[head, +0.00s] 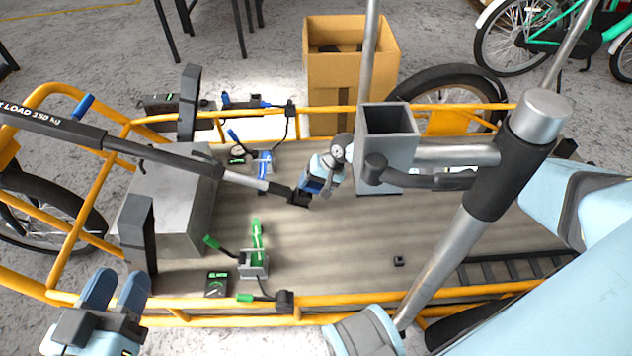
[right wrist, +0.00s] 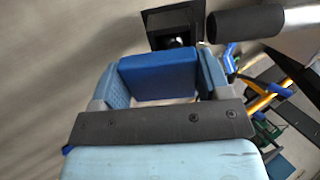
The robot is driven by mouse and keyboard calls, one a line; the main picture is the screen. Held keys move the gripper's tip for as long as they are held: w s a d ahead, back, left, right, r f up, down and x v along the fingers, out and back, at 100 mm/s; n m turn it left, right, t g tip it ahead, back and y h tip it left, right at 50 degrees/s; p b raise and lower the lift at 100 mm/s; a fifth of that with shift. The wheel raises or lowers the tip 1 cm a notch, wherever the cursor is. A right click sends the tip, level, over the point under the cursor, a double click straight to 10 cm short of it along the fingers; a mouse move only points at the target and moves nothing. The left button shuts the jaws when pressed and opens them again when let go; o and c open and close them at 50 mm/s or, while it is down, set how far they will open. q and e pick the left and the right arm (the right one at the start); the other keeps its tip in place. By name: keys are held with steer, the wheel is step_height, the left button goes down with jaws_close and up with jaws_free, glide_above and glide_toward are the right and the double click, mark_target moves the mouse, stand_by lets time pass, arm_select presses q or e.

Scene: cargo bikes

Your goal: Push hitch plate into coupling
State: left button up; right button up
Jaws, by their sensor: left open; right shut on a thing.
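My right gripper (head: 318,184), in the middle of the cargo bed, is shut on a dark blue block (right wrist: 158,75), which spans the two light blue fingers in the right wrist view. A black square fitting (head: 300,196) at the end of the long tow bar (head: 145,152) is close beside the gripper. A black, open-ended block (right wrist: 172,24) lies just beyond the fingertips in the right wrist view; I cannot tell if it touches the blue block. No part is plainly marked as hitch plate or coupling. My left gripper (head: 115,290) is open and empty at the lower left, outside the frame.
A grey metal box (head: 165,210) stands on the bed's left side. Green-handled (head: 255,262) and blue-handled (head: 264,165) clamps sit near the rails. A square steel tube (head: 388,150) and a steel post (head: 440,260) obstruct the right side. A carton (head: 350,75) stands behind.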

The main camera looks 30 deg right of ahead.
arm_select(q)
steer(key=f, duration=0.2)
steer(key=d+f, duration=0.1)
steer(key=f, duration=0.1)
steer(key=shift+w+f, duration=0.15)
steer(key=shift+w, duration=0.05)
arm_select(e)
steer(key=shift+w+a+f, duration=0.1)
steer(key=shift+a+f, duration=0.05)
steer(key=shift+f, duration=0.8)
steer(key=o, duration=1.1)
arm_select(q)
steer(key=shift+a, duration=0.1)
arm_select(e)
steer(key=shift+d+r+p, duration=0.25)
steer(key=shift+r+p, duration=0.2)
steer(key=shift+r, duration=0.4)
arm_select(q)
steer(key=shift+n, duration=0.5)
steer(key=shift+s+a+r+p, duration=0.1)
steer(key=shift+a+r+p, duration=0.1)
steer(key=shift+r+p, duration=1.2)
steer(key=shift+s+a+r+p, duration=0.1)
steer(key=shift+a+r+p, duration=0.1)
steer(key=shift+r+p, duration=1.15)
arm_select(e)
steer(key=v, duration=1.4)
steer(key=shift+a, duration=0.2)
